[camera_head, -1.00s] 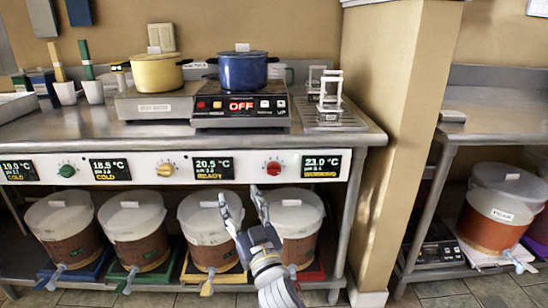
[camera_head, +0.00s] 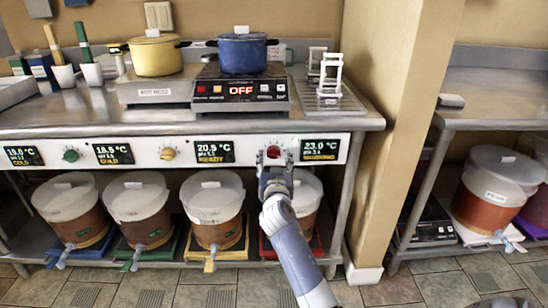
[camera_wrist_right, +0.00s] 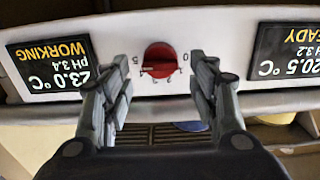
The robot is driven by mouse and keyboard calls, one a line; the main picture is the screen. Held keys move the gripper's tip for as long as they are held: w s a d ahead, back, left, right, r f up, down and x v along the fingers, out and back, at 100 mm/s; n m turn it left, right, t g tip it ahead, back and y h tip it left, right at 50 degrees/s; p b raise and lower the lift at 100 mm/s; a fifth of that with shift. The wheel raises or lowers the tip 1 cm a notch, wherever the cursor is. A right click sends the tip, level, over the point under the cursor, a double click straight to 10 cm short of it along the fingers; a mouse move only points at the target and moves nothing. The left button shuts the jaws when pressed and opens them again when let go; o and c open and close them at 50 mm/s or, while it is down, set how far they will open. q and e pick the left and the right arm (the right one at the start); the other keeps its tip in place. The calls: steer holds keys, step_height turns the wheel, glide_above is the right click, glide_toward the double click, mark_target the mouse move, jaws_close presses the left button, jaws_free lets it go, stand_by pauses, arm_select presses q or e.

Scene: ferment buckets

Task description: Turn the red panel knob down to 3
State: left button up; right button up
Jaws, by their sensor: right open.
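The red knob (camera_head: 273,152) sits on the white front panel (camera_head: 370,139) of the steel counter, between the 20.5 °C and 23.0 °C displays. In the right wrist view, which is upside down, the red knob (camera_wrist_right: 159,60) has a dial with 0 and 5 legible at its sides. I cannot read its exact setting. My right gripper (camera_head: 275,172) is just in front of and below the knob. In the wrist view its open fingers (camera_wrist_right: 161,72) stand on either side of the knob, with visible gaps and no clear contact. My left gripper is not in view.
A green knob (camera_head: 71,155) and a yellow knob (camera_head: 168,153) are on the same panel. A 20.5 °C display (camera_head: 214,151) and a 23.0 °C display (camera_head: 320,149) flank the red knob. Lidded buckets (camera_head: 216,208) stand below. A wall column (camera_head: 392,130) is at right.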

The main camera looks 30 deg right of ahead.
mark_target(274, 154)
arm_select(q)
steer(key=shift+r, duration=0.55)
arm_select(e)
steer(key=shift+x, duration=1.35)
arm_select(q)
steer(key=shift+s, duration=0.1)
arm_select(e)
steer(key=c, duration=1)
steer(key=shift+c, duration=0.2)
